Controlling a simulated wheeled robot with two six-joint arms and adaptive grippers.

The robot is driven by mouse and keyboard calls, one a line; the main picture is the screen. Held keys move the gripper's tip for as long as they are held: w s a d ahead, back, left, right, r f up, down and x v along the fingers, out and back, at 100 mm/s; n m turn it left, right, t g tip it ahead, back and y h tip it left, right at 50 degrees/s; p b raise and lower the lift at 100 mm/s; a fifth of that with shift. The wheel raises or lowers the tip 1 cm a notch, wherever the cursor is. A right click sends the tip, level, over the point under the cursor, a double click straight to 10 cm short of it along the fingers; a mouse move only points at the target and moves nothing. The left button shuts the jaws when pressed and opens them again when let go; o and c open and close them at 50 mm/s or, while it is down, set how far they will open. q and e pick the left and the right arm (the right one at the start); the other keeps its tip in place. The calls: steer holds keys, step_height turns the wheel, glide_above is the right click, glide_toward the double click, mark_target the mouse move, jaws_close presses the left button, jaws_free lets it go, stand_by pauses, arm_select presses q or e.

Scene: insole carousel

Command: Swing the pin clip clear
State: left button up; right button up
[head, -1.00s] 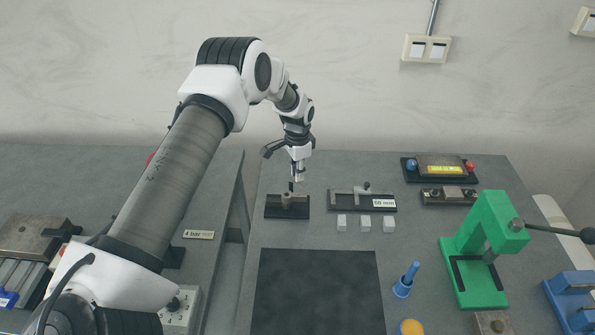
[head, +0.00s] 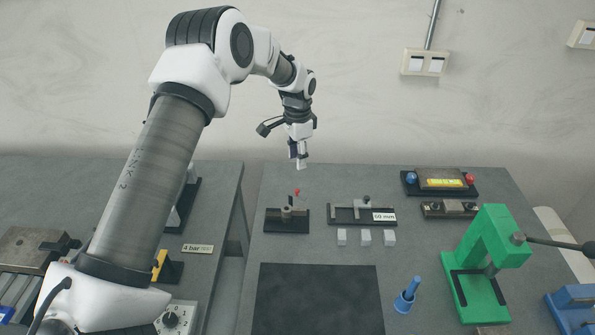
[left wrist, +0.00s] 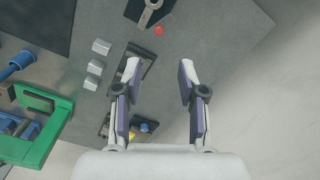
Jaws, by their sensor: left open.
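A small dark fixture (head: 287,226) with a brownish block and an upright post sits near the back of the table. A thin piece with a red ball end (head: 297,191) rises behind the post; I take it as the pin clip, but it is too small to be sure. In the left wrist view the red ball (left wrist: 158,31) lies beside the fixture's grey ringed link (left wrist: 151,7), cut by the top edge. My left gripper (head: 300,165) hangs empty above and behind the fixture, apart from it. Its fingers (left wrist: 159,66) are spread open. My right gripper is not in view.
Right of the fixture stand a gauge marked with mm (head: 350,215) and three white blocks (head: 364,238). A dark mat (head: 318,300) lies in front. A green press (head: 482,290), a blue pen-like tool (head: 408,295) and a box with coloured ends (head: 440,180) stand further right.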

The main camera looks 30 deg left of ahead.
arm_select(q)
steer(key=shift+r, duration=0.3)
steer(key=shift+w+f, duration=0.1)
steer(key=m+b, duration=0.1)
steer(key=b, duration=0.6)
glide_above(297, 190)
step_height(297, 190, down, 4)
steer(key=shift+f, duration=0.2)
step_height(297, 190, down, 7)
steer(key=p, duration=0.3)
steer(key=shift+a+r, duration=0.1)
steer(key=shift+w, duration=0.1)
jaws_close()
